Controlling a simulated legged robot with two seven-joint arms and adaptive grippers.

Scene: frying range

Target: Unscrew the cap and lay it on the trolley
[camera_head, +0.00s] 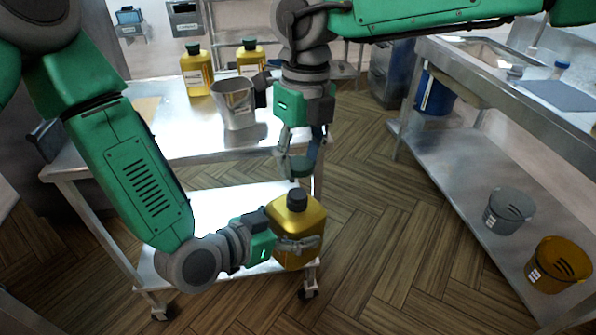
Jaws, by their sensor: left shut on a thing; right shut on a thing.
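A yellow bottle (292,262) stands about upright in my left gripper (296,243), which is shut around its body beside the trolley's front right corner. A dark cap-like top (297,200) shows on the bottle's neck. My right gripper (299,172) points down just above that top, with a small gap between them in the picture. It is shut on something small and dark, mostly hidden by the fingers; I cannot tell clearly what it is. The steel trolley (190,143) stands at the left, with a lower shelf (207,208).
A metal bucket (235,104) and two more yellow bottles, one at the left (196,72) and one at the right (250,58), stand on the trolley top. A steel counter at the right holds a grey bucket (508,212) and an amber bucket (556,266) low down. The floor between is clear.

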